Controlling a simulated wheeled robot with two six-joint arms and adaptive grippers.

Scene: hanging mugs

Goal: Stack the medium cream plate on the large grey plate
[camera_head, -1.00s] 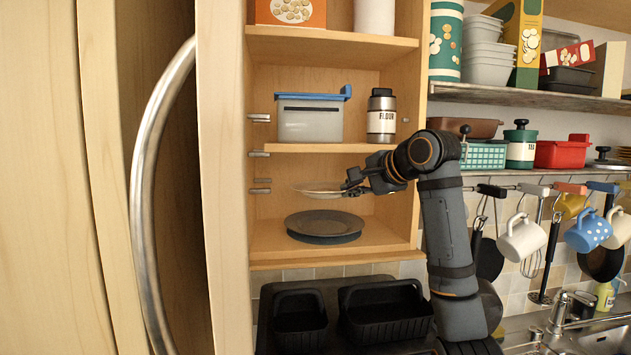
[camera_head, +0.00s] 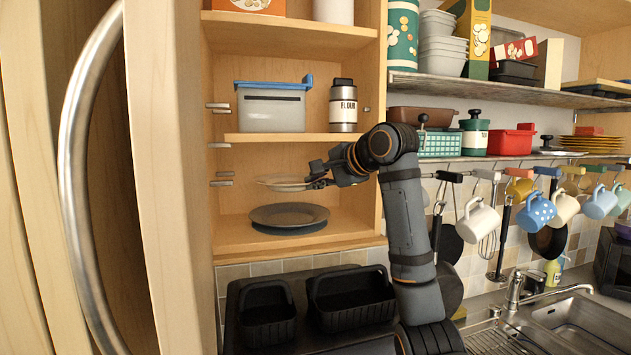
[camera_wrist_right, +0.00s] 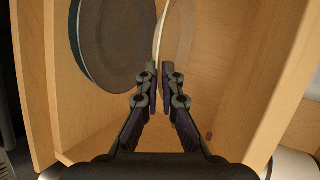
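The cream plate (camera_head: 279,182) is held roughly level inside the cupboard, above the large grey plate (camera_head: 288,214), with a gap between them. The grey plate lies on the lower shelf, and a darker bluish rim shows beneath it. My right gripper (camera_head: 311,181) is shut on the right edge of the cream plate. In the right wrist view, the cream plate's thin edge (camera_wrist_right: 160,32) runs between the two fingertips (camera_wrist_right: 159,70), and the grey plate (camera_wrist_right: 118,45) is to its left. My left gripper is not in view.
The shelf above (camera_head: 285,139) holds a blue-lidded container (camera_head: 271,107) and a flour jar (camera_head: 343,106). The cupboard's right side wall (camera_head: 370,60) is close to my right arm. An open door with a metal handle (camera_head: 75,150) stands at left. Black bins (camera_head: 352,298) are below.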

